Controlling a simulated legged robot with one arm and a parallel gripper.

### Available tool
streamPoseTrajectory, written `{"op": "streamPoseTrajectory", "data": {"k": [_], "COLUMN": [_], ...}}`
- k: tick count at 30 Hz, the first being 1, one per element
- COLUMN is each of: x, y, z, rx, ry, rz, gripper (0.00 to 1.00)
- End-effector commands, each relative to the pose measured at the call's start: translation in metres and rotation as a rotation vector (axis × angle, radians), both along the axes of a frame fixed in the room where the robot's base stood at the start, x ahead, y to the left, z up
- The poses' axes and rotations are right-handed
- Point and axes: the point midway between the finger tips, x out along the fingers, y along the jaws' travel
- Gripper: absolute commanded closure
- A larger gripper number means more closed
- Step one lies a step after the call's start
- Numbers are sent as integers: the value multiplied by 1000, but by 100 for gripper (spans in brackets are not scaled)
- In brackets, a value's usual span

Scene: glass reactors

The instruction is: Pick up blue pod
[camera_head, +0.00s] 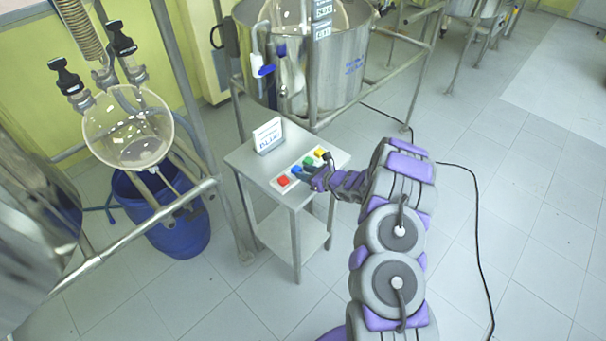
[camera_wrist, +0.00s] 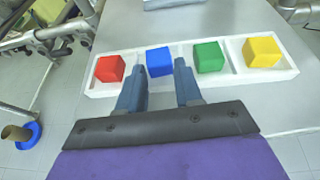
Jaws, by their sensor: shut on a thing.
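The blue pod (camera_wrist: 159,60) is a small blue cube in a white tray (camera_wrist: 222,77), between the red pod (camera_wrist: 110,68) and the green pod (camera_wrist: 209,56). My gripper (camera_wrist: 160,72) is shut on the blue pod, with one finger at each side of its near end. The pod looks to be still in its tray slot; whether it is lifted at all I cannot tell. In the head view the blue pod (camera_head: 296,170) is partly hidden by my gripper (camera_head: 304,174), which reaches in from the right.
The tray lies on a small metal table (camera_head: 247,158) with a white sign (camera_head: 267,135) at its back. A yellow pod (camera_wrist: 261,52) fills the tray's right end. A steel vessel (camera_head: 345,65) stands behind, and a blue barrel (camera_head: 180,232) and glass flask (camera_head: 128,130) at left.

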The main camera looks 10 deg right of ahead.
Motion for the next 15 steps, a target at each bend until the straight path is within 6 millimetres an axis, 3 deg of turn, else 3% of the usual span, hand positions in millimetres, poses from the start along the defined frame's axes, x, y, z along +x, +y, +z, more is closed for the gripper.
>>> {"op": "streamPoseTrajectory", "data": {"k": [1, 7, 11, 15], "x": [-11, -11, -11, -14], "y": [6, 7, 7, 4], "z": [-19, -14, 0, 27], "rx": [-7, -7, -8, -4], "ry": [41, 44, 42, 29], "rz": [12, 12, 13, 7], "gripper": [100, 100, 100, 100]}}
